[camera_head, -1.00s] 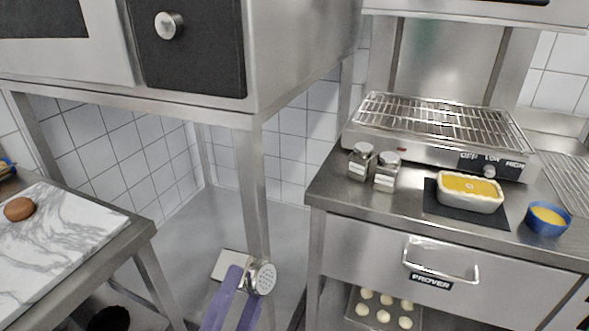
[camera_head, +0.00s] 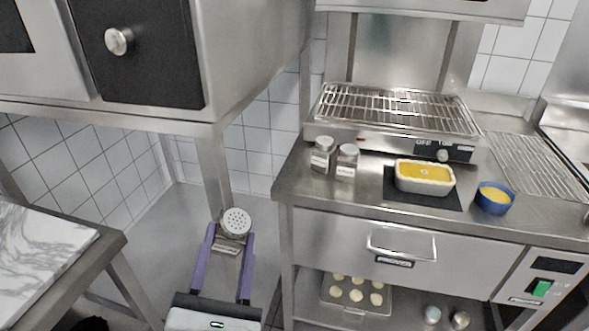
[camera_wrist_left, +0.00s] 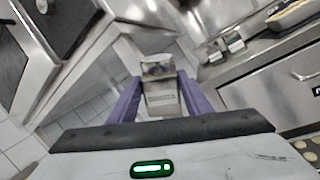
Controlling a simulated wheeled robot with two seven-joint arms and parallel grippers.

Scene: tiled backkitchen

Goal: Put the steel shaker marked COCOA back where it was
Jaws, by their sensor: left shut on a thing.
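My left gripper (camera_head: 229,262) is shut on a steel shaker (camera_head: 236,222) with a perforated round top and a pale label too small to read. It holds the shaker in the air in front of the oven stand, left of the steel counter (camera_head: 290,184). In the left wrist view the shaker (camera_wrist_left: 160,92) sits between the purple fingers (camera_wrist_left: 158,98), its label facing the camera. Two similar labelled shakers stand on the counter's left part, a left one (camera_head: 322,156) and a right one (camera_head: 347,161). Their labels are not legible. My right gripper is not in view.
A grill with a wire rack (camera_head: 398,108) stands behind the shakers. A dish of yellow food (camera_head: 425,178) on a dark mat (camera_head: 398,196) and a blue bowl (camera_head: 493,199) are to their right. The counter's front left corner is bare. A marble board (camera_head: 38,252) lies at far left.

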